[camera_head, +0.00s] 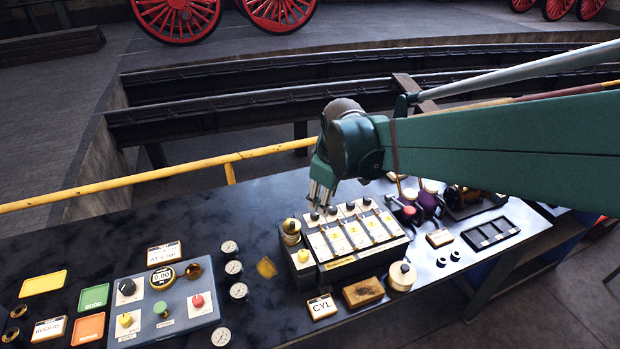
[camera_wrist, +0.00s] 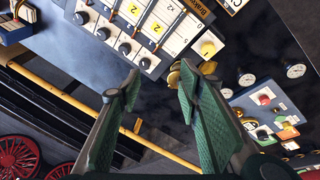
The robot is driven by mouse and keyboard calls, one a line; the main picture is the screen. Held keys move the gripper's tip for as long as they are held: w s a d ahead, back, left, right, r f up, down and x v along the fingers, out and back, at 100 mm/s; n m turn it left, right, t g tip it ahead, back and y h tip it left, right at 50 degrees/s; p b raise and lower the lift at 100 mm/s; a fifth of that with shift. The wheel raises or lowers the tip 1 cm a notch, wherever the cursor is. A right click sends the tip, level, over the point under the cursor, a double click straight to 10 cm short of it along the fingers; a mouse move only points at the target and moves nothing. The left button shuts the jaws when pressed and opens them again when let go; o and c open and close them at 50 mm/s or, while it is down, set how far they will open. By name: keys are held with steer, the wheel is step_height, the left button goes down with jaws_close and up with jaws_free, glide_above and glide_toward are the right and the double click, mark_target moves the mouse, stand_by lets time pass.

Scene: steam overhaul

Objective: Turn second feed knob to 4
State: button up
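The feed panel (camera_head: 355,237) is a pale box with a row of numbered strips on the black bench. A row of black round knobs runs along its far edge; one is the left-end knob (camera_head: 315,216), with another beside it (camera_head: 332,210). In the wrist view the row shows at upper left, including an end knob (camera_wrist: 145,63) and its neighbour (camera_wrist: 124,48). Some strips show a yellow 2; the knobs' pointer settings are too small to read. My gripper (camera_head: 320,195) is above the knob row's left end, apart from it. In the wrist view its fingers (camera_wrist: 156,88) are open and empty.
A brass-coloured round part (camera_head: 291,231) stands beside the panel's left end, close to my gripper. A yellow knob (camera_head: 303,255) is below it. A grey control box (camera_head: 165,300) and gauges (camera_head: 230,247) are left. A yellow rail (camera_head: 130,183) runs behind the bench.

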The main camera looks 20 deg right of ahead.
steer(key=w+d+f+n+g+p, duration=0.2)
steer(key=w+d+f+n+p, duration=0.15)
steer(key=w, duration=0.35)
steer(key=n+g+p, duration=0.1)
steer(key=n+p, duration=0.1)
steer(key=n, duration=0.1)
glide_above(333, 208)
steer(key=f, duration=0.5)
steer(key=shift+s+a+f, duration=0.1)
steer(key=shift+s+a, duration=0.1)
steer(key=shift+w+d+f, duration=0.25)
steer(key=shift+d+f, duration=0.05)
steer(key=shift+f, duration=0.25)
steer(key=shift+f, duration=0.1)
steer(key=shift+f+p, duration=0.35)
steer(key=shift+f, duration=3.45)
steer(key=c, duration=0.9)
